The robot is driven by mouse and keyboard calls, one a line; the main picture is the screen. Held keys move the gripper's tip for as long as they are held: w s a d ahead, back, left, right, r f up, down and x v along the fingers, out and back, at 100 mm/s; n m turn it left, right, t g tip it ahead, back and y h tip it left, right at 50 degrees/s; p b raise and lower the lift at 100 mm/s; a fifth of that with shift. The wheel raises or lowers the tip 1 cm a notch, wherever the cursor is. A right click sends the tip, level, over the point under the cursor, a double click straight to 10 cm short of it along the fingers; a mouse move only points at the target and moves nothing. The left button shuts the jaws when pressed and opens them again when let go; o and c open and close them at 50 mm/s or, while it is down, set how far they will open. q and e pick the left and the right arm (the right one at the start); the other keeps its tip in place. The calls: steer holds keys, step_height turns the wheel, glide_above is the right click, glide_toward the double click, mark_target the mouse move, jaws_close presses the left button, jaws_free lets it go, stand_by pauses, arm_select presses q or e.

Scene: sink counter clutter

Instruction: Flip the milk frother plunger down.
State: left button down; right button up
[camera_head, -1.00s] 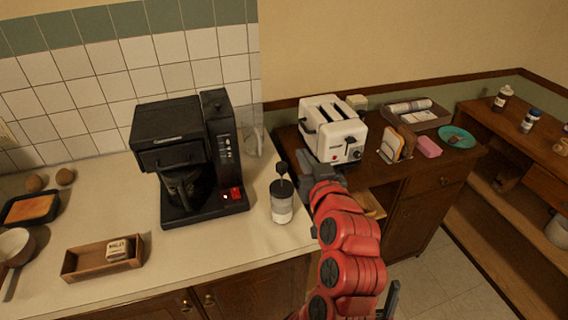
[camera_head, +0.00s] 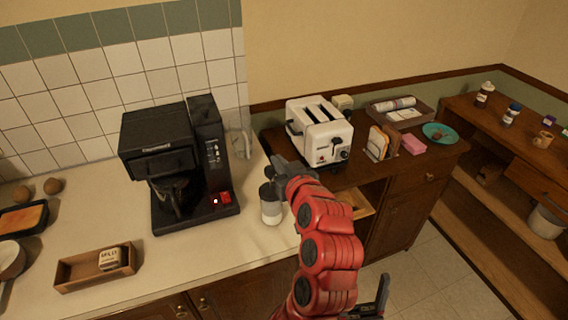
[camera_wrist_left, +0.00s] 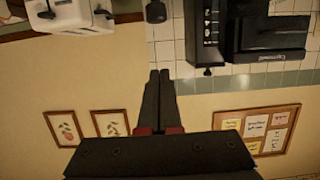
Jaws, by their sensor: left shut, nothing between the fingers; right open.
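The milk frother (camera_head: 271,208) stands upright near the counter's right edge, right of the coffee maker, a clear jar with a white lower part. Its dark plunger knob (camera_head: 268,172) is up above the jar, partly lost against my gripper. My left gripper (camera_head: 277,168) is shut and empty right beside the knob; I cannot tell whether they touch. In the left wrist view the shut fingertips (camera_wrist_left: 159,74) appear apart from a dark knob (camera_wrist_left: 155,12) at the top edge. Part of my right gripper (camera_head: 380,292) shows low right; its fingertips are unclear.
The black coffee maker (camera_head: 170,165) stands left of the frother. A white toaster (camera_head: 318,135) stands behind my left gripper on the brown cabinet. A wooden tray (camera_head: 70,280) lies at the front left. Counter space in front of the coffee maker is clear.

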mark_target(270, 171)
arm_select(q)
steer(key=w+a+f+p, duration=0.1)
steer(key=w+f+p, duration=0.2)
steer(key=w+f, duration=0.1)
steer(key=shift+w+a+f, duration=0.2)
steer(key=shift+f, duration=0.4)
step_height(270, 171, down, 5)
steer(key=b, duration=0.5)
steer(key=shift+r, duration=0.1)
steer(key=shift+s, duration=0.1)
steer(key=shift+r, duration=0.1)
